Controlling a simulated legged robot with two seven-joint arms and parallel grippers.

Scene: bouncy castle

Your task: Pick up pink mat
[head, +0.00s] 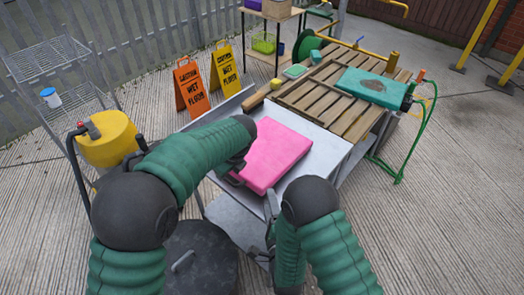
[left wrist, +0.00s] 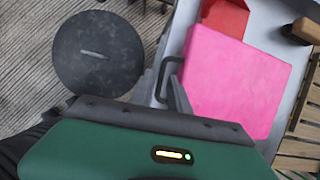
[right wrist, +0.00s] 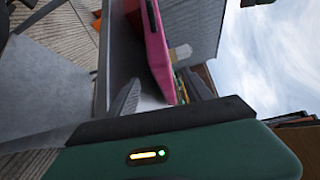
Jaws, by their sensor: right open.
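The pink mat (head: 272,153) is a thick slab lying on a grey metal table (head: 325,150). A dark loop handle (left wrist: 160,78) shows at its near left edge in the left wrist view, where the mat (left wrist: 235,80) lies to the right. My left gripper (head: 238,165) is at the mat's left edge by this handle; the forearm partly hides it, and its jaw state is unclear. My right gripper (head: 271,208) is open at the near edge of the table. In the right wrist view, the mat (right wrist: 153,45) shows beyond and between the right gripper's fingers (right wrist: 160,95).
A slatted wooden table (head: 340,95) with a teal case (head: 373,87) and green hose adjoins at the back right. A round dark lid (head: 200,262) is at the front. A yellow tank (head: 107,140) and wet-floor signs (head: 190,88) stand left. The right floor is clear.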

